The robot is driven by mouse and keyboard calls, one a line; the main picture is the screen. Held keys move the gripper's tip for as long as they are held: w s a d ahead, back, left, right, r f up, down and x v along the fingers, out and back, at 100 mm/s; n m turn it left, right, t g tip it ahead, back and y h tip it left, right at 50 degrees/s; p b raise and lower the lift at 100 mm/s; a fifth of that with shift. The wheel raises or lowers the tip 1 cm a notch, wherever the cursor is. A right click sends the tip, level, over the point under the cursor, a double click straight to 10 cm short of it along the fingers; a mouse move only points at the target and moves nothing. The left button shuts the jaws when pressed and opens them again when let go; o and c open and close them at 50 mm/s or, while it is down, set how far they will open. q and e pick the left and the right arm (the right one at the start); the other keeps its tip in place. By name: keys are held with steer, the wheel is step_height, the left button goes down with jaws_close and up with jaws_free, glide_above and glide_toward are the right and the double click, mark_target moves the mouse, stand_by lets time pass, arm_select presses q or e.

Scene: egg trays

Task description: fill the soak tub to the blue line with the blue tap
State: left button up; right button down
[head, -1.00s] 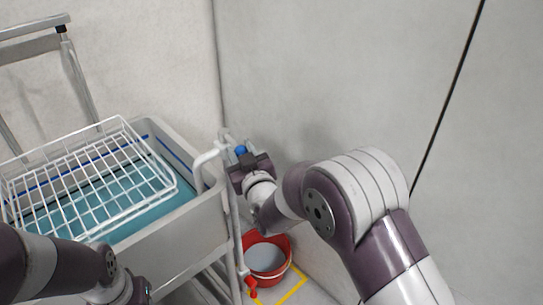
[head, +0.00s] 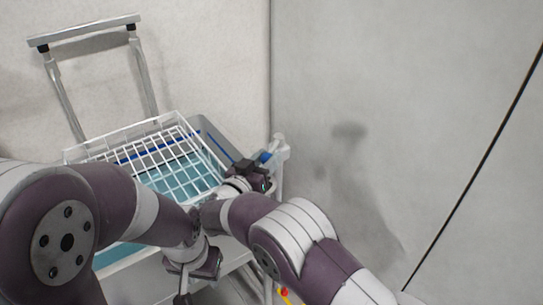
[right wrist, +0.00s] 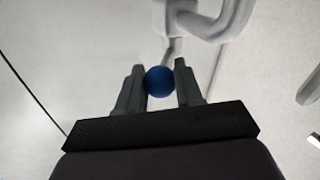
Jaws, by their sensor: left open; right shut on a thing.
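The soak tub (head: 226,139) is a pale grey basin in the head view with teal water (head: 160,178) in it. A blue line (head: 219,147) runs along its inner wall, and the water surface lies below it. The blue tap knob (head: 265,157) is at the tub's right corner, beside a white pipe. My right gripper (head: 258,172) is there; in the right wrist view its fingers (right wrist: 160,85) are closed on the round blue knob (right wrist: 159,81). My left gripper (head: 195,272) is open and empty, low in front of the tub. My arms hide the tub's front.
A white wire basket (head: 150,125) sits over the tub. A metal handle frame (head: 85,37) rises behind it. A plain wall (head: 400,110) closes off the right side. A small red part (head: 284,292) shows low, by the tub's legs.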

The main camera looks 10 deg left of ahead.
steer(key=shift+w+a+r+m+g+h, duration=0.1)
steer(key=shift+a+m+g+h, duration=0.2)
steer(key=shift+m+h, duration=0.15)
steer(key=c, duration=0.9)
jaws_free()
steer(key=shift+o, duration=0.7)
